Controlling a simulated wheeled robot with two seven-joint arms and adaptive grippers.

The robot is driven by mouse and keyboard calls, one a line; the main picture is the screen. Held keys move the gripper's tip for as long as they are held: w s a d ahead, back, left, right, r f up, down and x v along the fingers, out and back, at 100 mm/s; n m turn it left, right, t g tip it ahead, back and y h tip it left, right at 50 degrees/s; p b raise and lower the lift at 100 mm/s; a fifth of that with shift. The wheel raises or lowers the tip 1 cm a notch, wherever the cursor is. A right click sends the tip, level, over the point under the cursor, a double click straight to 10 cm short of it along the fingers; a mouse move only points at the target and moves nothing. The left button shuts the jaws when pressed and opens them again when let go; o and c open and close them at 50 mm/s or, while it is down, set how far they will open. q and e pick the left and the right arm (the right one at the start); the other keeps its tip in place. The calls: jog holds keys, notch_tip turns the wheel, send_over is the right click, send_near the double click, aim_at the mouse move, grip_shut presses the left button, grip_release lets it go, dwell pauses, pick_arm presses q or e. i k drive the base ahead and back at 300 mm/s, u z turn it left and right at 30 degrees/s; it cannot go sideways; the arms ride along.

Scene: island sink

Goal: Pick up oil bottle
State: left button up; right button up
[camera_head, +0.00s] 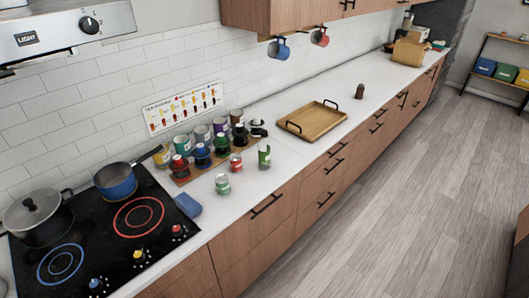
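I cannot make out a clear oil bottle. A small dark brown upright object (360,91) stands alone on the white counter beyond the wooden tray; it is too small to tell what it is. Neither of my grippers is in view.
A black cooktop (105,225) with a blue pan (116,182) and a lidded pot (38,215) is at left. A wooden tray (312,119) with black handles lies mid-counter. Mugs (279,48) hang under the upper cabinet. The wooden floor (400,190) is clear.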

aim_at(263, 144)
jog(key=z, duration=1.75)
jog(key=i, duration=3.15)
jog(key=u, duration=4.3)
